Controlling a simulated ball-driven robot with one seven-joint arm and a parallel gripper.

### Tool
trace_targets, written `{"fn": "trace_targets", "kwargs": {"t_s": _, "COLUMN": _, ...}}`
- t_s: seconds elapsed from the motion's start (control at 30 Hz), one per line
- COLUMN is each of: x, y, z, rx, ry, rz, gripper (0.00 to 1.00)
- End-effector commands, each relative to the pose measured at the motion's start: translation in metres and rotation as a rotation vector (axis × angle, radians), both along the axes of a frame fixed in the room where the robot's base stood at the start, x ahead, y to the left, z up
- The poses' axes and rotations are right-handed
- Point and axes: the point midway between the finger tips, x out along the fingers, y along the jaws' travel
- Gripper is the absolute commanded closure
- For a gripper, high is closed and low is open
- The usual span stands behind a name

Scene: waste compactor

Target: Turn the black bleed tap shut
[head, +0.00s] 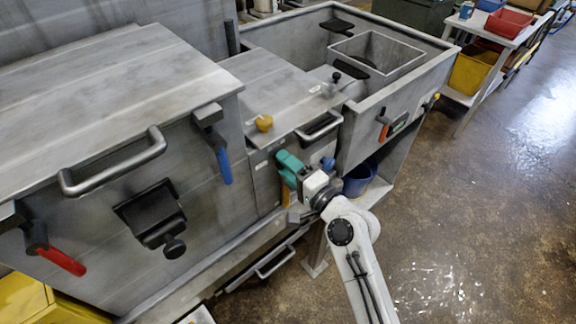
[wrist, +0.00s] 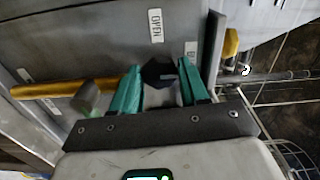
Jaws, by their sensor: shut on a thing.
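In the wrist view, the black bleed tap (wrist: 158,71) sits between the teal fingers of my gripper (wrist: 162,76), below a white OPEN label (wrist: 155,25) on the grey panel. The gripper is shut on the tap; the fingers hide part of it. A second label beside the right finger is partly covered. In the head view, my gripper (head: 288,168) is at the front panel of the middle grey unit, below its bar handle (head: 320,127). The tap is hidden there behind the gripper.
A yellow bar (wrist: 62,90) runs left of the fingers, and a yellow part (wrist: 231,42) is at right. A blue lever (head: 222,160) hangs left of my gripper. A blue bucket (head: 359,181) stands behind my wrist. The floor (head: 480,210) at right is clear.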

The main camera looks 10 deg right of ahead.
Motion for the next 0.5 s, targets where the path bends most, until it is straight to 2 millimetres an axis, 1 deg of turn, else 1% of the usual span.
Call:
{"fn": "trace_targets", "kwargs": {"t_s": 0.03, "x": 0.0001, "y": -0.0015, "z": -0.0016, "rx": 0.0, "ry": 0.003, "rz": -0.002, "gripper": 0.55}}
{"fn": "trace_targets", "kwargs": {"t_s": 0.3, "x": 0.0, "y": -0.0007, "z": -0.0009, "rx": -0.001, "ry": 0.002, "rz": -0.001, "gripper": 0.3}}
{"fn": "trace_targets", "kwargs": {"t_s": 0.5, "x": -0.0002, "y": -0.0004, "z": -0.0005, "rx": 0.0, "ry": 0.001, "rz": 0.0, "gripper": 0.3}}
